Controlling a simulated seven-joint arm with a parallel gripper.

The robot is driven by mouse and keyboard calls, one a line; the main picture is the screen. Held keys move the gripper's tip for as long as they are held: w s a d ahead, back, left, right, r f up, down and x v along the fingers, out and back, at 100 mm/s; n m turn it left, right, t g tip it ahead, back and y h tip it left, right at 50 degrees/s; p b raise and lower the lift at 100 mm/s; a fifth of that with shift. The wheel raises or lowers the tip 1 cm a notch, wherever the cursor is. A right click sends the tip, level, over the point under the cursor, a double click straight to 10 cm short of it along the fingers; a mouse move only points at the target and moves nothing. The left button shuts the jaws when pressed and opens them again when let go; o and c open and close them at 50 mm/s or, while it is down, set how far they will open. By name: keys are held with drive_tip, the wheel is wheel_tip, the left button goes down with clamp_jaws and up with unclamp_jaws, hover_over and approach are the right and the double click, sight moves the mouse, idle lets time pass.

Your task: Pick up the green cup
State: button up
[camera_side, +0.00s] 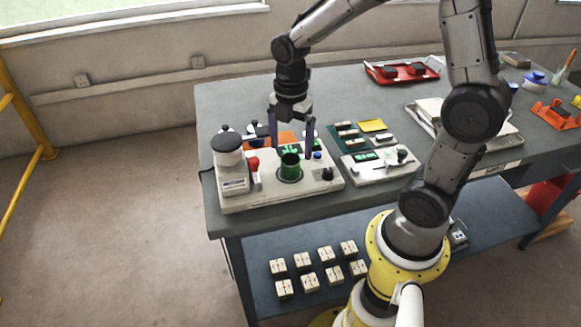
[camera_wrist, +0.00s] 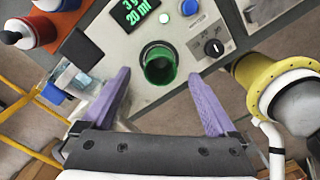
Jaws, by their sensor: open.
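The green cup (camera_side: 290,165) stands upright in a round recess on a white machine (camera_side: 255,195) at the left end of the table. In the wrist view the green cup (camera_wrist: 159,66) shows its open mouth, ahead of the fingers and between their lines. My gripper (camera_side: 291,150) is above the machine, pointing down, with one finger on each side of the cup. In the wrist view my gripper (camera_wrist: 163,85) has its two purple fingers wide apart with nothing between them. No contact with the cup shows.
A second device (camera_side: 380,163) stands to the right. A red tray (camera_side: 404,70) lies farther back.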

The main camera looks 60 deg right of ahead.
sight(290, 163)
drive_tip(key=shift+a+f, duration=0.2)
drive_tip(key=shift+f, duration=2.65)
clamp_jaws()
